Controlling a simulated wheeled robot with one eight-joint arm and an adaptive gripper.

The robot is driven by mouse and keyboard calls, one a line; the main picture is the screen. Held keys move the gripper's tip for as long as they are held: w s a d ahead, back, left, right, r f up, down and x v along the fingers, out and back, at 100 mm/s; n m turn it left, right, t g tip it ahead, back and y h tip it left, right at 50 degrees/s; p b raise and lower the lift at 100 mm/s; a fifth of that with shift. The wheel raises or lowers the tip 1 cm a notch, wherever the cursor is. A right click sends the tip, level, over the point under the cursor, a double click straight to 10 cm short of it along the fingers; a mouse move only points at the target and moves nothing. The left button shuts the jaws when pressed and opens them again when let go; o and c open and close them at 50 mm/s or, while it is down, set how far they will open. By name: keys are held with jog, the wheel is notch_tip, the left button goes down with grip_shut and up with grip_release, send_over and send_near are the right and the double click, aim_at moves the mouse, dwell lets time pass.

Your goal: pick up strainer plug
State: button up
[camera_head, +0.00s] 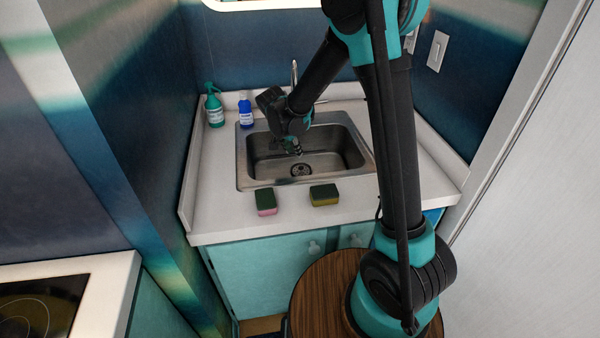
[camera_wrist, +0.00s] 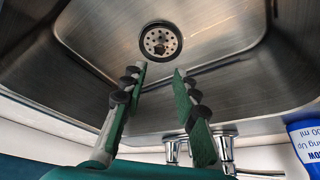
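The strainer plug (camera_head: 301,170) is a small round metal disc with holes and a dark centre knob, at the bottom of the steel sink (camera_head: 243,172). It also shows in the wrist view (camera_wrist: 160,41), at the top middle, beyond the fingertips. My gripper (camera_head: 297,151) is inside the sink opening, above and behind the plug in the head view. In the wrist view my gripper (camera_wrist: 160,70) has its two green-padded fingers apart, with nothing between them. The plug is apart from the fingers and fully visible.
A faucet (camera_head: 294,75) stands behind the sink. A green spray bottle (camera_head: 214,108) and a blue bottle (camera_head: 246,112) stand at the back left. Two sponges, one pink and green (camera_head: 266,202) and one yellow and green (camera_head: 324,195), lie on the front counter (camera_head: 220,215). Sink walls surround my gripper.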

aim_at(300, 168)
jog(key=x, duration=0.8)
jog(key=shift+d, duration=0.1)
jog(key=shift+x, duration=2.5)
grip_shut()
